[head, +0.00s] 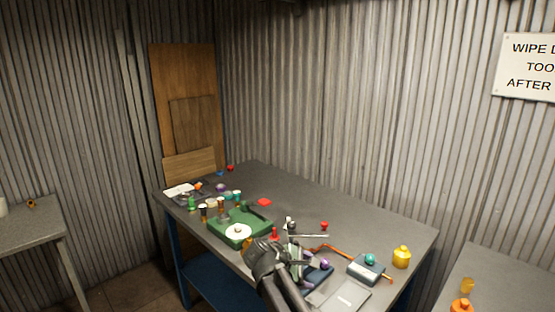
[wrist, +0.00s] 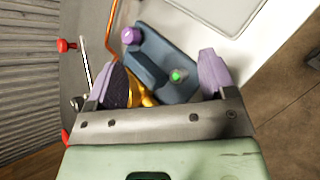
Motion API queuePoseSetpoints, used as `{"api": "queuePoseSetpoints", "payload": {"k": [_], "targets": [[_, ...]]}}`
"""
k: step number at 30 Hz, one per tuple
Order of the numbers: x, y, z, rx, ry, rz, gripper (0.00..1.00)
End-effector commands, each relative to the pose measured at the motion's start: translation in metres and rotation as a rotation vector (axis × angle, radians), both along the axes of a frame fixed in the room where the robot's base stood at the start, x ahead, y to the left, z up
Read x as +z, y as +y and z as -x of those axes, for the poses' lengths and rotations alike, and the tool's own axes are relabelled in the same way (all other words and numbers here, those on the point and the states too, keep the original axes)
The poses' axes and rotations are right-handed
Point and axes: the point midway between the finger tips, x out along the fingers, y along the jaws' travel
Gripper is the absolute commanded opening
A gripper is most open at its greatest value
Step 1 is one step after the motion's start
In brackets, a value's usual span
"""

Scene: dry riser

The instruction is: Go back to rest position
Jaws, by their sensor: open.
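My gripper (head: 300,262) is above the grey workbench (head: 325,212), near its front edge in the head view. In the wrist view its two purple-padded fingers (wrist: 163,80) are spread apart, with nothing held between them. Below and beyond the fingers is a dark blue block-like device (wrist: 160,62) with a purple knob (wrist: 131,35) and a small green light. A gold-coloured thing (wrist: 139,92) shows beside the left finger, partly hidden by it. My arm covers part of the bench front in the head view.
A green tray-like unit with a white disc (head: 238,232) stands left of my gripper. A grey device with a teal knob (head: 370,259) and a yellow bottle (head: 401,257) stand to the right. Several small bottles crowd the back left. The bench's back right is clear.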

Motion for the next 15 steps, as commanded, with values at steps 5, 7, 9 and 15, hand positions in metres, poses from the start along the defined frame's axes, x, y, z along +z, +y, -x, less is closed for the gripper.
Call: {"api": "queuePoseSetpoints", "payload": {"k": [5,7,9,15], "targets": [[0.094,-0.081,0.104,-0.569,-0.116,-0.516,0.77],[0.116,-0.093,0.137,-0.802,-0.15,-0.683,0.77],[0.132,-0.097,0.162,-0.992,-0.172,-0.808,0.77],[0.141,-0.096,0.185,-1.224,-0.184,-0.944,0.77]]}}
